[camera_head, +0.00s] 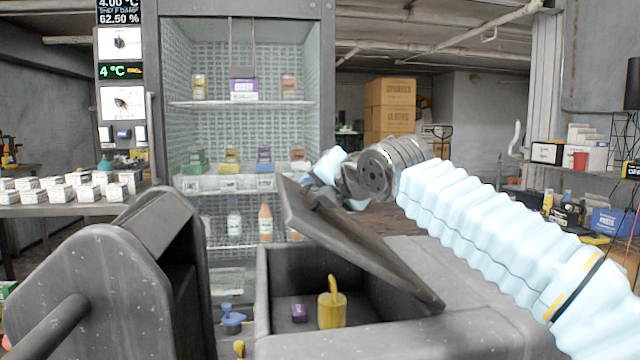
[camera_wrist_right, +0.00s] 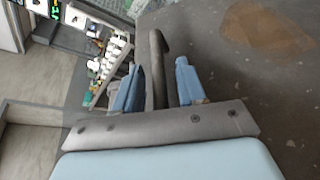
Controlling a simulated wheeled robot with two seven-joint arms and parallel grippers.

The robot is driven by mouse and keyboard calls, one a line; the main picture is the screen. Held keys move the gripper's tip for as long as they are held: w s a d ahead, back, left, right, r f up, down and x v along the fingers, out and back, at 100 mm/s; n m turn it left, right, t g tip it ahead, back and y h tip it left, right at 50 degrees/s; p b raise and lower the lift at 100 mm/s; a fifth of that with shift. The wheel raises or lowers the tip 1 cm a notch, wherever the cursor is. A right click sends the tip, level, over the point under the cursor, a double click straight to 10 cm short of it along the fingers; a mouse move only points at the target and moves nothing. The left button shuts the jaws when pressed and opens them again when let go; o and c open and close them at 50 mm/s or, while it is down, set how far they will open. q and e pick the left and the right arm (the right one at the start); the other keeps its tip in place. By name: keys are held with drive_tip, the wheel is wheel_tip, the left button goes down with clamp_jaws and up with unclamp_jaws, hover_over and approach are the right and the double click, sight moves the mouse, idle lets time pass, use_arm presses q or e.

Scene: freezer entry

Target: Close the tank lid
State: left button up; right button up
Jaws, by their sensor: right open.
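The grey tank (camera_head: 262,300) stands open at the lower middle of the head view. Its dark lid (camera_head: 350,235) is raised and tilted, sloping from upper left to lower right above the opening. Inside are a yellow canister (camera_head: 332,310) with a handle and a small purple item (camera_head: 299,312). My right gripper (camera_head: 318,178) is at the lid's raised upper end, partly hidden behind it. In the right wrist view the right gripper (camera_wrist_right: 158,88) is open, its blue fingers on either side of a dark grey bar, seemingly the lid's edge; contact is unclear. My left gripper is out of view.
A glass-fronted fridge (camera_head: 240,120) with stocked shelves stands behind the tank. A bulky dark grey block (camera_head: 110,280) is at the left front. A table with small white boxes (camera_head: 62,192) is at the left. Cardboard boxes (camera_head: 390,105) stand at the back.

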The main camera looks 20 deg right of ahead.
drive_tip(key=shift+w, duration=0.1)
clamp_jaws()
drive_tip(key=shift+f, duration=0.1)
idle(0.3)
